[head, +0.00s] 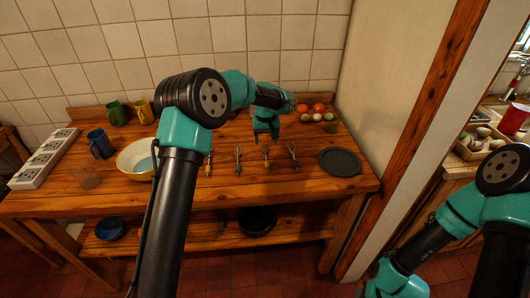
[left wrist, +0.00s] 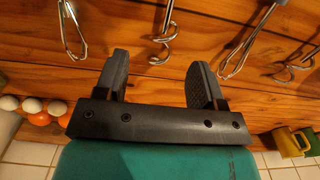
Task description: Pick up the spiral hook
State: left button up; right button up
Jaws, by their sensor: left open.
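Several metal utensils lie in a row on the wooden table (head: 315,185). In the left wrist view, one spiral hook (left wrist: 164,38) has a coiled metal end near the gap between my fingertips. A second, similar coiled tool (left wrist: 297,68) is at the right edge. Loop-shaped wire tools (left wrist: 72,30) lie beside them, one (left wrist: 238,58) between the two coiled ones. In the head view, coiled-looking tools are at the third place (head: 266,157) and the first place (head: 209,164). My left gripper (head: 266,137) is open and empty, pointing down above the row. My right gripper is not seen.
A dark round plate (head: 339,162) lies right of the row. Eggs and red-orange round items (head: 318,108) are behind it. A cream bowl (head: 136,158), mugs (head: 99,143) and a power strip (head: 44,158) are at left. A wall stands at right.

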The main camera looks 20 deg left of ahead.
aim_at(265, 148)
pick_arm(q)
jog(key=shift+f, duration=0.3)
jog(key=shift+s+a+f, duration=0.1)
jog(key=shift+a+f, duration=0.05)
jog(key=shift+f, duration=2.5)
jog(key=c, duration=1)
